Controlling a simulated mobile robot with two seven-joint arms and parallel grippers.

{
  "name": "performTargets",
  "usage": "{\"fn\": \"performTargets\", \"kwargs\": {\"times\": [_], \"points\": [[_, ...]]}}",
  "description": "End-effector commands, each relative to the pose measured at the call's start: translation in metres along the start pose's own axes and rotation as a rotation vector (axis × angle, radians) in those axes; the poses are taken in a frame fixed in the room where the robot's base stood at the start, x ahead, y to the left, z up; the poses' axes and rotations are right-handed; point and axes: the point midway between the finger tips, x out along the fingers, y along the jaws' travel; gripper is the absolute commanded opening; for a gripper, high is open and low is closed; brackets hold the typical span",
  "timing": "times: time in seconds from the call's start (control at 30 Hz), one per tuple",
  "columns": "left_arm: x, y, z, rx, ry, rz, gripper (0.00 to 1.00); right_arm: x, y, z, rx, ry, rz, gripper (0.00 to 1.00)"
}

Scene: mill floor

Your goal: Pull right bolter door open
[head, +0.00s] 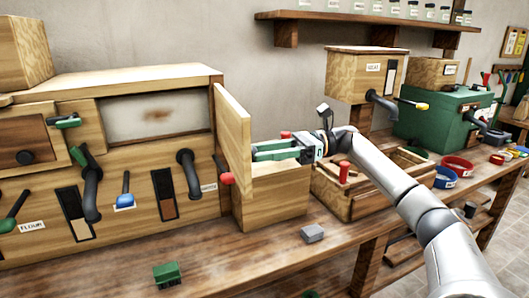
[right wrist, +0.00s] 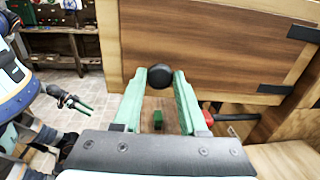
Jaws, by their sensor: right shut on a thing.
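The right bolter door (head: 232,140) is a pale wooden panel standing swung out from the front of the wooden bolter (head: 150,72). The opening beside it shows a pale, stained panel. My right gripper (head: 256,150), with green fingers, is at the door's right-hand face. In the right wrist view the fingers are shut on the door's round black knob (right wrist: 160,76). The brown door face (right wrist: 205,50) fills the view behind it. A dark, green-tipped part (right wrist: 76,104) at the left of that view looks like my left gripper; its jaws are unclear.
A red-knobbed lever (head: 225,178) sits below the door. An open wooden box (head: 270,205) stands under my gripper. A grey block (head: 313,233) and a green block (head: 167,274) lie on the bench (head: 225,262). The bench front is mostly clear.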

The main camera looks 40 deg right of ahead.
Motion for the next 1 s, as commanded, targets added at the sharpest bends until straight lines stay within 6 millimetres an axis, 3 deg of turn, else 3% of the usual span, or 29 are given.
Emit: {"fn": "performTargets", "kwargs": {"times": [0.07, 0.1, 0.37, 0.73, 1.0], "points": [[0.000, 0.000, 0.000, 0.000, 0.000, 0.000, 0.50, 0.000, 0.000, 0.003, -0.003, -0.005, -0.003, 0.00], [0.000, 0.000, 0.001, 0.000, -0.001, 0.000, 0.50, 0.000, 0.000, 0.003, -0.003, -0.005, -0.003, 0.43], [0.000, 0.000, 0.003, 0.000, -0.006, 0.000, 0.50, 0.000, 0.000, 0.002, -0.002, -0.003, -0.002, 0.71], [0.002, 0.000, 0.007, 0.000, -0.009, 0.000, 0.50, -0.009, -0.001, 0.000, -0.001, -0.001, -0.003, 0.71], [0.005, 0.003, 0.008, 0.000, -0.009, 0.007, 0.50, -0.059, -0.001, 0.001, -0.002, -0.004, -0.006, 0.71]]}}
